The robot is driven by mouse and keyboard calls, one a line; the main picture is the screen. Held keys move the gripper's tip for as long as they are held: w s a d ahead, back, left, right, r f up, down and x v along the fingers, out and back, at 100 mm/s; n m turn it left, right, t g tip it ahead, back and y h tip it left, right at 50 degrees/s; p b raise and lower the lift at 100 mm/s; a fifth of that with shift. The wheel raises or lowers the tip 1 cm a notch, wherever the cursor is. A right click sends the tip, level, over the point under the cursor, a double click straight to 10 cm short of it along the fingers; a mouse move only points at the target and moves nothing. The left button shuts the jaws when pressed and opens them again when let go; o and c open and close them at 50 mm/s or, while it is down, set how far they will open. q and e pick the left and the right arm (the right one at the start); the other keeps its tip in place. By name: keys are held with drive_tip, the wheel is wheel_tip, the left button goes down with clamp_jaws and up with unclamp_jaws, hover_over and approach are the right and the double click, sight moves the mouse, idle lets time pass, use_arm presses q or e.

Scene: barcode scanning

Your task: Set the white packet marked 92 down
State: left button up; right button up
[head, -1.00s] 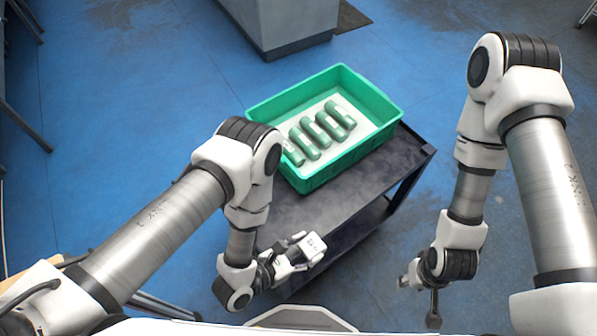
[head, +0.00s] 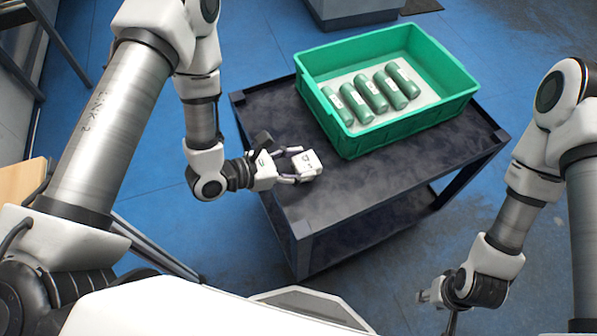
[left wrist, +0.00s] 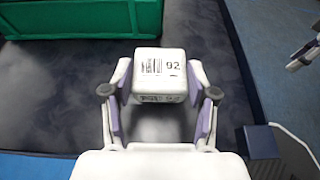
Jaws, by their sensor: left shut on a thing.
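The white packet marked 92 (left wrist: 159,69) is between the fingers of my left gripper (left wrist: 159,100) in the left wrist view, its label and barcode facing the camera. The left gripper is shut on it. In the head view the packet (head: 306,165) is over the dark cart top (head: 270,115), in front of the green crate. I cannot tell whether its underside touches the cart. My right gripper (head: 437,298) is at the lower right, away from the cart; its fingers are too small to judge.
The green crate (head: 390,135) stands on the back right of the cart and holds several green cylinders (head: 375,97) on a white sheet. The cart top to the left and front of the crate is clear. A grey block (head: 350,8) stands on the blue floor behind.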

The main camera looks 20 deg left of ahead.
use_arm(q)
drive_tip(key=shift+f, duration=1.8)
drive_tip(key=shift+f+b, duration=0.1)
drive_tip(key=shift+b, duration=0.2)
drive_tip(key=o, duration=1.3)
